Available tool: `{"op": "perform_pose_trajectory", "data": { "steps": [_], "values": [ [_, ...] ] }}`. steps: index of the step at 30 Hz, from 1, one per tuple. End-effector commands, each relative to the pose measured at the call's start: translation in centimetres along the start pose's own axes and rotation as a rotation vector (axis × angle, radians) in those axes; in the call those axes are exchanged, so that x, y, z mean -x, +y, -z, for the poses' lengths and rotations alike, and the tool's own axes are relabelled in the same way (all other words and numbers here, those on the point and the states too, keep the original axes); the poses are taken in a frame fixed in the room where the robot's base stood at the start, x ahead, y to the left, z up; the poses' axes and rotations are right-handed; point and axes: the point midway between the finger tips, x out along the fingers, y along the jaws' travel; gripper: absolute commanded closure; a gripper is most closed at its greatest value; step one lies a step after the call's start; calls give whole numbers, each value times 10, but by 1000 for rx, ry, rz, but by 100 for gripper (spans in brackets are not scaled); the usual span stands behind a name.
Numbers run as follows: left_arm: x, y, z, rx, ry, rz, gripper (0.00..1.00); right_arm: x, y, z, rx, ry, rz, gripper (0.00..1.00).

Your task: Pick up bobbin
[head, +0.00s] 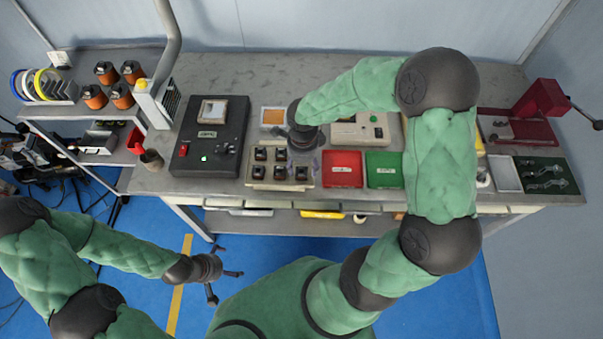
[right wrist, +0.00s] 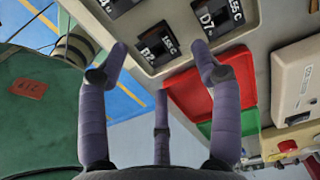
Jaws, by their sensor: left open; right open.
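Small black bobbin-like pieces (head: 280,172) sit in rows in a pale tray (head: 248,182) near the bench's front edge. In the right wrist view, the labelled black pieces (right wrist: 158,46) sit in the tray (right wrist: 240,14) at the top; one label reads D7. My right gripper (head: 304,158) is over the tray's right side, pointing down, its fingers apart. In the right wrist view the gripper (right wrist: 160,75) has three spread fingers with nothing between them. It partly hides the tray's back right corner. My left gripper (head: 226,278) is open and empty over the floor, away from the bench.
A red bin (head: 342,170) and a green bin (head: 383,170) lie right of the tray. A black machine (head: 207,140) stands to its left, a beige control box (head: 362,131) behind the bins. Orange wire spools (head: 95,97) stand on the left shelf. A red press (head: 540,100) is far right.

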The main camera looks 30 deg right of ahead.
Motion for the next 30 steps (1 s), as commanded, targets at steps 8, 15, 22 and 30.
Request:
{"op": "perform_pose_trajectory", "data": {
  "steps": [8, 15, 22, 30],
  "values": [
    [-9, -3, 0, 0, 0, 0, 0, -35, -1, 0, 0, 0, -1, 35],
    [-8, -3, 0, 0, 0, 0, 0, -35, -1, 0, 0, 0, 0, 44],
    [-9, -3, 0, 0, 0, 0, 0, -35, 0, 0, 0, 0, -1, 89],
    [-9, -3, 0, 0, 0, 0, 0, -36, 0, 0, 1, 1, -3, 89]
  ]
}}
